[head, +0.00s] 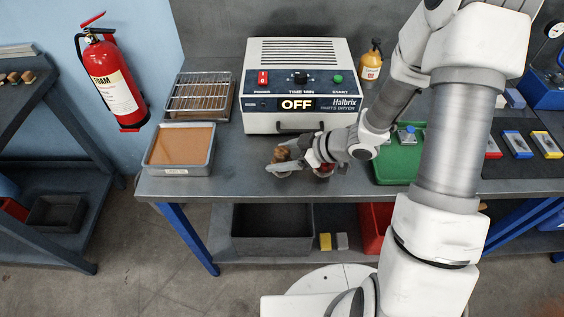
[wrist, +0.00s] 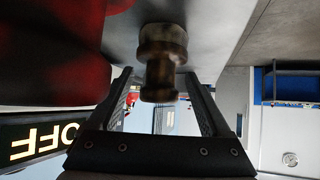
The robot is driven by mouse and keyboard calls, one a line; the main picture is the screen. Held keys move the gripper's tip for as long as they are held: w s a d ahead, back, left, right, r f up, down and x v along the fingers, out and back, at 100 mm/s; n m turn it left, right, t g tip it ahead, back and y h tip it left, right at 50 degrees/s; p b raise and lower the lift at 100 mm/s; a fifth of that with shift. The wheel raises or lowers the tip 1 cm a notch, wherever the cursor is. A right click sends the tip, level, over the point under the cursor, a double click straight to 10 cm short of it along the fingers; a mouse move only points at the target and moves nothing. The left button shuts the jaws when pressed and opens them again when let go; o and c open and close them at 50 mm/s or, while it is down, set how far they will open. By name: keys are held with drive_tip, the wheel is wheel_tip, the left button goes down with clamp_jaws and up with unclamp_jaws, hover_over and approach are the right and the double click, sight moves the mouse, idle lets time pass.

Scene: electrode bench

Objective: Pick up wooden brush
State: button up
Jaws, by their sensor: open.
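The wooden brush (head: 280,154) is a small brown object near the front edge of the bench, just in front of the dryer. In the wrist view its brown, turned, stepped body (wrist: 163,58) stands between my gripper's two fingers; I see no bristles. My gripper (head: 284,164) reaches in from the right, low over the bench, and partly covers the brush in the head view. In the wrist view the fingers (wrist: 158,85) are apart, one on each side of the brush. I cannot tell whether either finger touches it.
A red object (head: 325,170) lies close beside my gripper and looms large in the wrist view (wrist: 50,50). The dryer (head: 297,80), reading OFF, stands right behind.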

drive_tip(key=shift+c, duration=0.2)
clamp_jaws()
